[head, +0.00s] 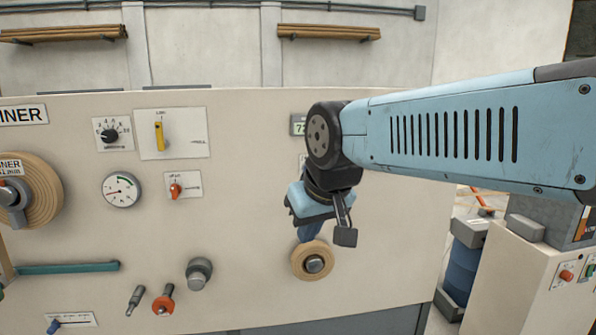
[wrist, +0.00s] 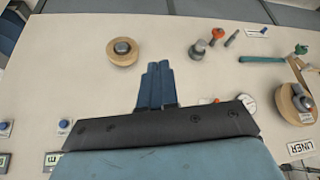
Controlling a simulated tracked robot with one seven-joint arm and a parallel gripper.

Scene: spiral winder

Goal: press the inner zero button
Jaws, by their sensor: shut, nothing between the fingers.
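Two small blue buttons on pale plates, one (wrist: 63,124) nearer and one (wrist: 5,126) at the left edge, show in the wrist view, each beside a display. I cannot read which is the inner zero button. In the head view my arm hides most of that area; one green display (head: 298,124) peeks out left of the arm's wrist joint. My gripper (head: 309,234) is shut and empty, in front of the panel just above a wooden roll (head: 312,261). In the wrist view its blue fingers (wrist: 157,66) lie together, right of both buttons.
The cream panel (head: 240,230) carries a yellow lever (head: 159,136), a red switch (head: 175,189), a gauge (head: 121,190), a grey knob (head: 199,273) and a large wooden roll (head: 40,190). A blue drum (head: 462,265) and a control box (head: 540,280) stand at right.

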